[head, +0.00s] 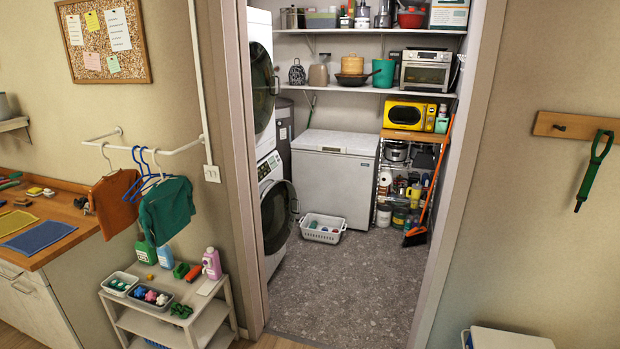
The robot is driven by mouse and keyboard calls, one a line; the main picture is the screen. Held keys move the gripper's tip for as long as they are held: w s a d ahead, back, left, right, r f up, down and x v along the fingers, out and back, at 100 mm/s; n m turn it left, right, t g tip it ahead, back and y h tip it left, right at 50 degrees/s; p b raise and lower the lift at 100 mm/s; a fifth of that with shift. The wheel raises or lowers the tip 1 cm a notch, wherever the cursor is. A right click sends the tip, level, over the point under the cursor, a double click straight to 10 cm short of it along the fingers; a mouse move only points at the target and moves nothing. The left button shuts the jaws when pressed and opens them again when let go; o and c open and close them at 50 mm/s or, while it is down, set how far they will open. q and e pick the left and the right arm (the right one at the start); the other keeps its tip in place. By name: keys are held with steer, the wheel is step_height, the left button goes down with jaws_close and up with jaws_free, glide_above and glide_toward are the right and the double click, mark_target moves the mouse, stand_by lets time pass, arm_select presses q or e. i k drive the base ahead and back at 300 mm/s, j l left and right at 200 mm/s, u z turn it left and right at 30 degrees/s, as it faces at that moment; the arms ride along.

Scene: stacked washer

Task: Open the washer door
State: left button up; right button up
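Two white front-loading machines stand stacked just inside the doorway, on its left side. The lower machine (267,168) has a round dark door (277,217) facing right, seen at a steep angle. The upper machine (259,28) has a similar round dark door (263,82). Both doors look shut, though the angle makes this hard to judge. Part of the stack is hidden by the door frame. Neither of my grippers is in view.
The doorway's left frame (237,160) and right frame (462,170) bound the opening. A white basket (322,228) sits near a chest freezer (334,180). A white shelf cart (180,325) stands outside, left of the doorway.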

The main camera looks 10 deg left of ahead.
mark_target(278, 200)
steer(key=i, duration=2.05)
steer(key=i+j+z, duration=0.1)
steer(key=i, duration=1.9)
